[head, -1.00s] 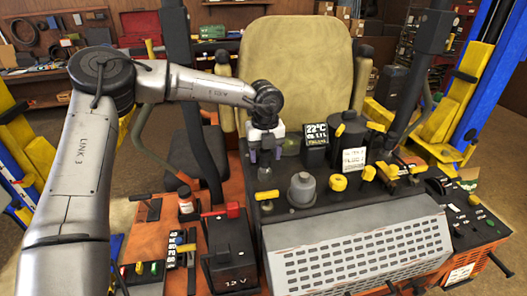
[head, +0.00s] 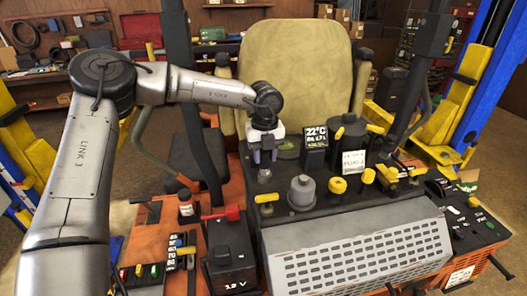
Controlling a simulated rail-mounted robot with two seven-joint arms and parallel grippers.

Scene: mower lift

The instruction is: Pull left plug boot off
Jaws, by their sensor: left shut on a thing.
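My left gripper (head: 265,154) hangs down at the back left of the dark engine deck (head: 330,198), in front of the seat. My right gripper is not in view.
A grey round cap (head: 302,190), yellow knobs (head: 338,185) and a small display (head: 315,137) stand right of the gripper. The tan seat (head: 293,72) rises behind.

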